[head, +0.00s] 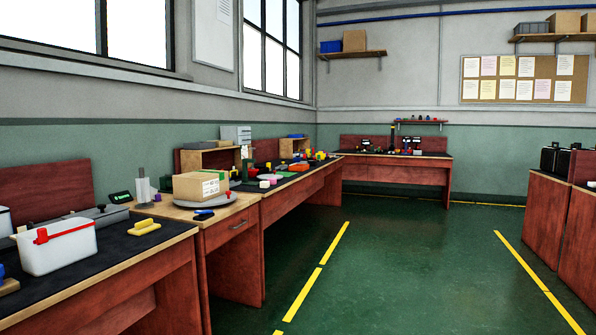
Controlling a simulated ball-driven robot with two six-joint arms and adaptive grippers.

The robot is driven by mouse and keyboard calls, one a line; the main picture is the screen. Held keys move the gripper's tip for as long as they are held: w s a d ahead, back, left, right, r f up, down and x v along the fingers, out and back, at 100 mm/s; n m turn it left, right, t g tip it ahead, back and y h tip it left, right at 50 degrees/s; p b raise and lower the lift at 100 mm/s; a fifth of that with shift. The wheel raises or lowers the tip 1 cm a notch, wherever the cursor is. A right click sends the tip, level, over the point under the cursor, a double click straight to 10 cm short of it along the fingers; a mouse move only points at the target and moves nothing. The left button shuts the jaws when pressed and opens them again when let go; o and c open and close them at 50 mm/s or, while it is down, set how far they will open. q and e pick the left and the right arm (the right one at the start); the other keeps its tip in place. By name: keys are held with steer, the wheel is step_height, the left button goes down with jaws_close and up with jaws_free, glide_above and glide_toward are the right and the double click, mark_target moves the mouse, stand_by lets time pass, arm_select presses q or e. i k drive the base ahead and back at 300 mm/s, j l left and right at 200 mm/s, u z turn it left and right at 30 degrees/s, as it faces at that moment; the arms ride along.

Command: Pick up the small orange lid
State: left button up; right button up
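A small, flat orange-red round piece (299,167) sits among other small items on the far part of the left-hand bench in the head view. It is too small and distant to tell for sure whether it is the orange lid. Neither of my grippers is in view, and nothing is seen being held.
Red benches run along the left wall, bearing a white box with a red handle (57,246), a yellow piece (144,227) and a cardboard box (201,187). Another bench (394,171) stands at the back, cabinets (545,213) at right. The green floor (405,265) between is clear.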

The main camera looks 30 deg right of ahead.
mark_target(299, 168)
steer(key=i+l+z, duration=0.3)
steer(key=i, duration=0.2)
steer(key=i+l+z, duration=0.25)
steer(key=i, duration=0.25)
steer(key=i+l+z, duration=0.3)
steer(key=i, duration=0.25)
steer(key=i+z, duration=0.25)
steer(key=i, duration=2.55)
steer(key=i+u, duration=0.2)
steer(key=i, duration=0.35)
steer(key=i+l+u, duration=0.2)
steer(key=i, duration=0.3)
